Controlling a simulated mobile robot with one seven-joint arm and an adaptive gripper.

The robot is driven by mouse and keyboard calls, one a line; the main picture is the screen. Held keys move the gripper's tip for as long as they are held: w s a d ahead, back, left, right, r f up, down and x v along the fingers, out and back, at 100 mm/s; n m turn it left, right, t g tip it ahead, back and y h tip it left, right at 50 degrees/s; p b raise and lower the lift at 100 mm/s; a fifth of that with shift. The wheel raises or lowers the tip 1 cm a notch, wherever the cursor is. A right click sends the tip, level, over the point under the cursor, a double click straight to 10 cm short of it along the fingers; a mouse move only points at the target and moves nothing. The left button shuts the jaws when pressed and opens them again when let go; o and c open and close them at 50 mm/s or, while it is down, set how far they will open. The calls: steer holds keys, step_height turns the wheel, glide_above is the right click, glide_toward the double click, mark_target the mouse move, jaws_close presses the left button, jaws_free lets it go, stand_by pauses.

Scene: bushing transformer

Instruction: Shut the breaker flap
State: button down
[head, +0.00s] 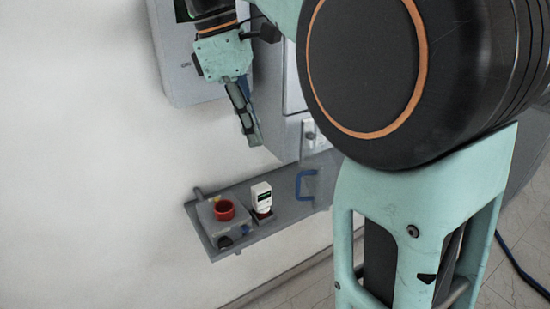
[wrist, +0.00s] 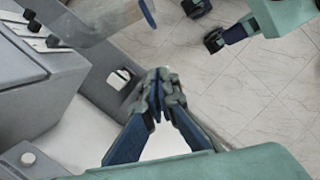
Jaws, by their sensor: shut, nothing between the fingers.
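The breaker flap looks like a clear panel (head: 322,160) with a blue handle (head: 305,185) at its lower edge. It stands out from the grey cabinet in the head view, partly hidden by my arm. In the wrist view the clear flap (wrist: 98,16) is at the top left, beside a row of switches (wrist: 35,28), with a blue strip at its edge. It appears open. My gripper (head: 252,138) is shut and empty, pointing down left of the flap. In the wrist view my fingertips (wrist: 160,78) are together, apart from the flap and below it in the picture.
A grey wall box (head: 185,60) is behind my gripper. My arm covers much of the right side. Tiled floor lies beyond.

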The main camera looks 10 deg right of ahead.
steer(key=s+d+f+b, duration=0.1)
steer(key=s+d+f, duration=0.1)
steer(key=d+f, duration=0.3)
steer(key=shift+x, duration=2.4)
steer(key=shift+w+a, duration=0.15)
steer(key=shift+a, duration=0.05)
steer(key=shift+d, duration=0.15)
